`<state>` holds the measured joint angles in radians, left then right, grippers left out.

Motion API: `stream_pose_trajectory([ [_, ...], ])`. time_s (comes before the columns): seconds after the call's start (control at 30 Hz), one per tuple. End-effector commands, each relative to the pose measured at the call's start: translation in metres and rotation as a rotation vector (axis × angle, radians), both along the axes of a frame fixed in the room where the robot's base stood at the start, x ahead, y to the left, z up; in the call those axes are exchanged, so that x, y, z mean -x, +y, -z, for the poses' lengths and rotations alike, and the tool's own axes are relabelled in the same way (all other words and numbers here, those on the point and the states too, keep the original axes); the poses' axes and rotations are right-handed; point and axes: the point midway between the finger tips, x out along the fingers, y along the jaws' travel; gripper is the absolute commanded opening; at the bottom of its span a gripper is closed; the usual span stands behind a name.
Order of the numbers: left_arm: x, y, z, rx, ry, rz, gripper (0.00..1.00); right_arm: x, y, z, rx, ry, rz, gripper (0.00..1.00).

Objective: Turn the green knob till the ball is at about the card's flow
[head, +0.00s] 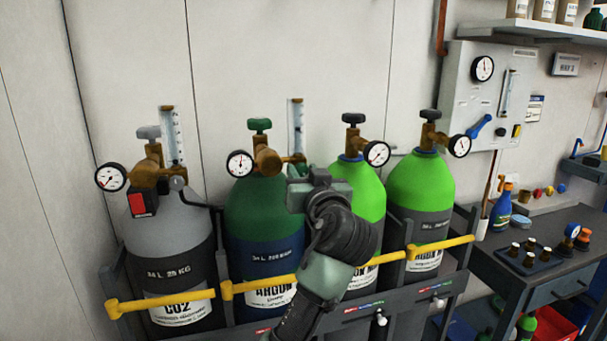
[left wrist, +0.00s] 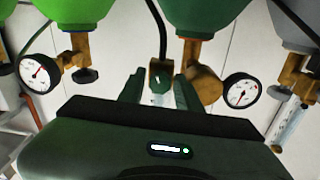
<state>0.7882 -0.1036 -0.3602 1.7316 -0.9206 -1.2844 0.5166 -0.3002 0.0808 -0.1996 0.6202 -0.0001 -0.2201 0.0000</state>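The dark green ARGON cylinder (head: 262,205) stands second from the left, with a brass regulator, a round gauge (head: 240,163) and a clear flow tube (head: 297,125). I cannot make out the ball in the tube. A green knob (head: 259,125) tops its valve. Another green knob (left wrist: 160,76) shows in the left wrist view, beside the brass regulator body (left wrist: 203,84). My left gripper (head: 300,174) is at the regulator's outlet below the tube. Its fingers (left wrist: 160,92) stand apart on both sides of this knob, with gaps visible. My right gripper is not in view. No readable flow card shows.
A grey CO2 cylinder (head: 170,225) stands left, and two bright green cylinders (head: 421,182) stand right, each with a gauge. Yellow bars (head: 440,245) cross the rack's front. A wall panel (head: 460,95) and a workbench (head: 500,262) with small items are at the right.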

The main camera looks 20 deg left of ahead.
Motion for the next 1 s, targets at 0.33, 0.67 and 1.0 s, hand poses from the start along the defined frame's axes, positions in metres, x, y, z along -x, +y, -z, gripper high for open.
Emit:
stream_pose_trajectory([
  [0.33,0.011,-0.008,0.002,-0.001,-0.002,0.001,0.34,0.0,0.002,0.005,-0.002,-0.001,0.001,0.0],
  [0.67,0.056,-0.036,0.003,0.001,-0.002,0.002,0.34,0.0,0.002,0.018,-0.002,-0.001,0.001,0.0],
  [1.0,0.067,-0.041,0.002,0.0,0.0,0.0,0.34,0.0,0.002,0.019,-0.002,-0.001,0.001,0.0],
])
